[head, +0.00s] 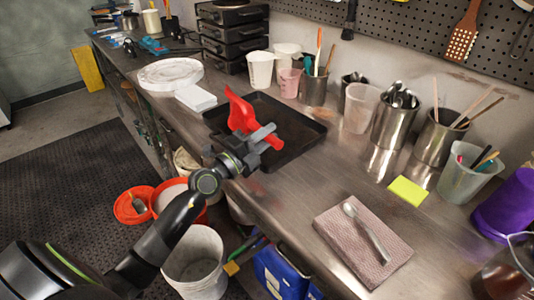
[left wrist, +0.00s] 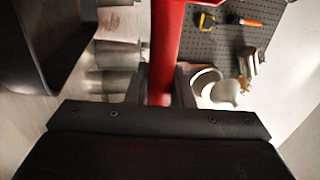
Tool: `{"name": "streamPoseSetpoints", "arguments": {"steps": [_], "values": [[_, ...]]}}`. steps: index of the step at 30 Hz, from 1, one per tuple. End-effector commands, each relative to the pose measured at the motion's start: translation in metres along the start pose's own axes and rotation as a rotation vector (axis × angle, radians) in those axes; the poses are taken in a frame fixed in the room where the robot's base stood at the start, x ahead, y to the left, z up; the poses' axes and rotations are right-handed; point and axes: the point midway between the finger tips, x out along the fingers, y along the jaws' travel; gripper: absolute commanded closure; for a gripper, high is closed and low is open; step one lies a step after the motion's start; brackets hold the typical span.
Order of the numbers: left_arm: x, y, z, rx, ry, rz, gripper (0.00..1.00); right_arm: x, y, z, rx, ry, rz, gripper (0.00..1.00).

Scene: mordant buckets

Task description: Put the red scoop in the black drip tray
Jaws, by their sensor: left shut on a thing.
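The red scoop (head: 241,114) shows in the head view over the black drip tray (head: 302,147), its wide end toward the back left and its handle toward the front right. My left gripper (head: 259,137) is shut on the scoop's handle. In the left wrist view the red handle (left wrist: 166,50) runs up from between the fingers (left wrist: 160,88). I cannot tell whether the scoop touches the tray. The tray lies flat on the metal counter, partly hidden by scoop and gripper; its dark edge also shows in the left wrist view (left wrist: 40,50). My right gripper is not in view.
Behind the tray stand a pink cup (head: 289,83) and a metal cup with tools (head: 313,90). A white stack (head: 195,98) lies left of it. A spoon (head: 367,232) rests on a folded cloth (head: 335,222) at front right. Buckets (head: 195,262) stand on the floor below.

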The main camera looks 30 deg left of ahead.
Motion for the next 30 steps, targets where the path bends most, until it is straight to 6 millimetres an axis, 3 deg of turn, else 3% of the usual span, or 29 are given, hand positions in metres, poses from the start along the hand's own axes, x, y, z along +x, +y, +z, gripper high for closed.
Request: {"name": "streamPoseSetpoints", "arguments": {"steps": [12, 27, 28, 30], "values": [[-0.008, 0.037, 0.001, 0.001, 0.0, 0.0, 1.0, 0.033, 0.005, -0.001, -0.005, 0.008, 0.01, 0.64], [-0.009, 0.043, 0.001, 0.001, 0.0, 0.0, 1.0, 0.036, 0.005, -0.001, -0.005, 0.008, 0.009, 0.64], [-0.009, 0.042, 0.001, 0.001, 0.0, 0.0, 0.77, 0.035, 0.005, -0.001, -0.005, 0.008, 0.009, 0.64], [-0.009, 0.042, 0.001, 0.001, 0.0, 0.0, 0.67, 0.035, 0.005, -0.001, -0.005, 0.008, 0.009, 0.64]]}}
